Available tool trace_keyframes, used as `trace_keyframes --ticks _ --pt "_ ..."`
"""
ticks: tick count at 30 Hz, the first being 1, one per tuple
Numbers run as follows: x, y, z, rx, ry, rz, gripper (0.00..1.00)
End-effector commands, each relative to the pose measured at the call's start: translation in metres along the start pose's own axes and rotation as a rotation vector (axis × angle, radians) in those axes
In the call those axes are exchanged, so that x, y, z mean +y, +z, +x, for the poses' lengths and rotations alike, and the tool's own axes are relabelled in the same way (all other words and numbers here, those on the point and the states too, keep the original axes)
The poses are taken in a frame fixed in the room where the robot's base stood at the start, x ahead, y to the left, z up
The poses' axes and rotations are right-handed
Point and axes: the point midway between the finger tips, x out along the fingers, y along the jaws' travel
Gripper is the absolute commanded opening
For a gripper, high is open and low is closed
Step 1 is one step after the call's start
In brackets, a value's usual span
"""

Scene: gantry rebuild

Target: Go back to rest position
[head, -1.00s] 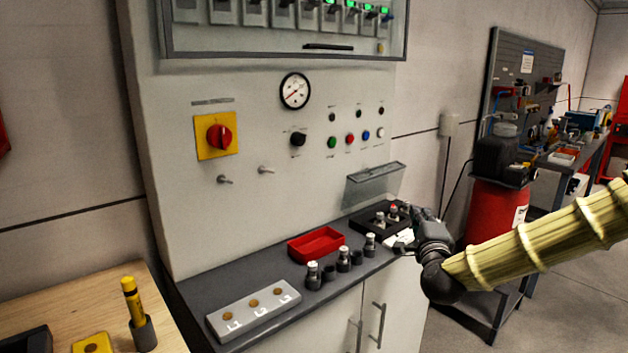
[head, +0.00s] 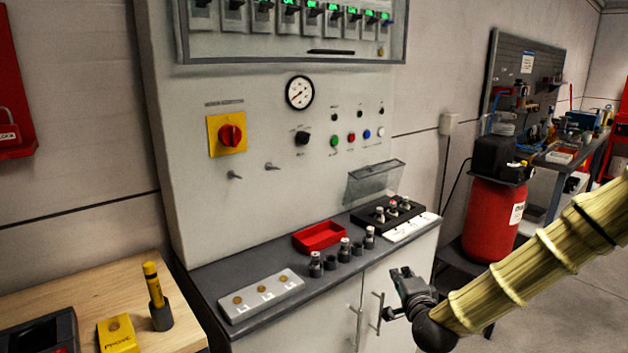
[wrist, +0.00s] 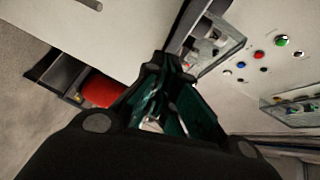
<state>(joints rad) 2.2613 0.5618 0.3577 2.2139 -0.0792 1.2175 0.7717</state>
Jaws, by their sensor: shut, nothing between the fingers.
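My gripper (head: 402,272) is in front of the cabinet, below the shelf's front edge and apart from it, near the cabinet door handles. It is shut and empty. In the wrist view its dark fingers (wrist: 165,75) come together in the middle. My arm, in a ribbed yellowish sleeve, reaches in from the right of the head view. The grey shelf (head: 270,308) of the panel holds a red tray (head: 318,237), several small dark cylinders and a black box with fuse-like parts (head: 388,214).
A red tank (head: 492,215) stands right of the cabinet, behind my arm. Door handles (head: 379,312) stick out near my gripper. A wooden table (head: 85,290) with a yellow tester is at the left. Open floor (head: 570,290) lies at the right.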

Motion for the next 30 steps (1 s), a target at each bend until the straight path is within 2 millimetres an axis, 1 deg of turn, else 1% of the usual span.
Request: trace_keyframes --ticks 1,2,3,5,6,8,9,11,12,14,15,17,18,20,21,23,24,26,27,30 --pt "0.02 0.01 -0.006 -0.026 0.045 -0.043 0.0" --pt "0.033 0.016 -0.011 -0.043 0.073 -0.073 0.0" --pt "0.052 0.024 -0.017 -0.069 0.113 -0.115 0.0" --pt "0.082 0.037 -0.03 -0.113 0.178 -0.183 0.0" --pt "0.102 0.045 -0.039 -0.144 0.22 -0.229 0.0" --pt "0.131 0.055 -0.054 -0.191 0.281 -0.295 0.0" --pt "0.15 0.062 -0.066 -0.224 0.322 -0.34 0.0" --pt "0.178 0.07 -0.085 -0.277 0.383 -0.405 0.0" --pt "0.197 0.075 -0.099 -0.312 0.422 -0.449 0.0" --pt "0.223 0.082 -0.121 -0.369 0.481 -0.514 0.0" --pt "0.239 0.086 -0.137 -0.408 0.519 -0.556 0.0" --pt "0.263 0.09 -0.161 -0.47 0.574 -0.62 0.0" --pt "0.279 0.092 -0.178 -0.512 0.611 -0.662 0.0" --pt "0.3 0.095 -0.206 -0.579 0.665 -0.722 0.0" --pt "0.313 0.096 -0.224 -0.624 0.7 -0.763 0.0" --pt "0.332 0.096 -0.254 -0.696 0.752 -0.821 0.0" --pt "0.343 0.095 -0.274 -0.745 0.787 -0.86 0.0" --pt "0.358 0.093 -0.304 -0.819 0.833 -0.915 0.0" --pt "0.366 0.091 -0.323 -0.867 0.862 -0.949 0.0" --pt "0.382 0.085 -0.365 -0.974 0.922 -1.018 0.0"
